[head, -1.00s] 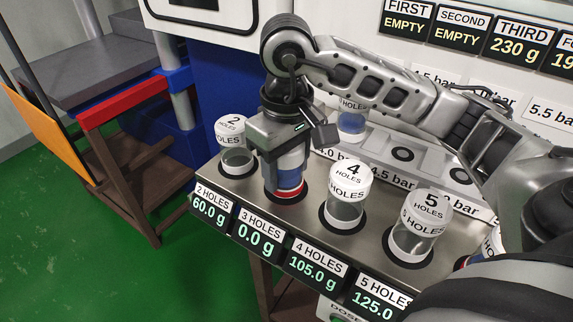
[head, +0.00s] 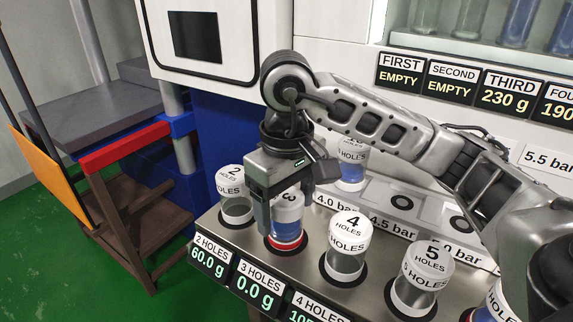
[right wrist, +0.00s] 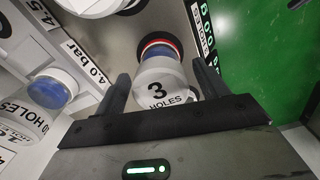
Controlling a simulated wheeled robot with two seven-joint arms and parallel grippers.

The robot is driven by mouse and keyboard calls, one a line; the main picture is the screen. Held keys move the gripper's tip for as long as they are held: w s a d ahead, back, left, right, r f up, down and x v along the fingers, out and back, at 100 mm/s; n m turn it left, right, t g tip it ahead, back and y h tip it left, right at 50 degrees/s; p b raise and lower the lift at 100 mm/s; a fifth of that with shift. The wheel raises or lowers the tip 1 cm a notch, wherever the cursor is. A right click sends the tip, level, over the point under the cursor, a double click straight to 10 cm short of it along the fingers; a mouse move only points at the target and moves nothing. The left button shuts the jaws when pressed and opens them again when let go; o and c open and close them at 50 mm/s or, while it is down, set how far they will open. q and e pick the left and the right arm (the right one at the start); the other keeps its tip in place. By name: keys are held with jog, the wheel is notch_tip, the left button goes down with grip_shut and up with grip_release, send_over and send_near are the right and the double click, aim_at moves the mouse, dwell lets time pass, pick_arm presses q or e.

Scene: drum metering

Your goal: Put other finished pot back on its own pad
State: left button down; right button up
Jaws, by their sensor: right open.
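The 3-holes pot (head: 288,225), white-capped with blue contents and a red ring low down, stands upright on its dark round pad at the counter's front row. In the right wrist view the same pot (right wrist: 163,82) sits between the fingers. My right gripper (head: 286,205) is open around its upper part, with a finger on either side; contact cannot be told. The gripper fingertips (right wrist: 163,85) show apart in the wrist view. Another blue-filled pot (head: 352,172) stands behind, near the 4.0 bar label; it also shows in the wrist view (right wrist: 45,93). My left gripper is out of view.
The 2-holes pot (head: 233,195) stands left of the gripper, the 4-holes pot (head: 347,250) and 5-holes pot (head: 422,280) to the right. The front display (head: 257,285) reads 0.0 g for 3 holes. A wooden stand (head: 130,200) is at left.

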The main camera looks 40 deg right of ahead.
notch_tip(320, 180, up, 9)
jog(key=shift+r+p, duration=0.15)
jog(key=shift+p, duration=1.05)
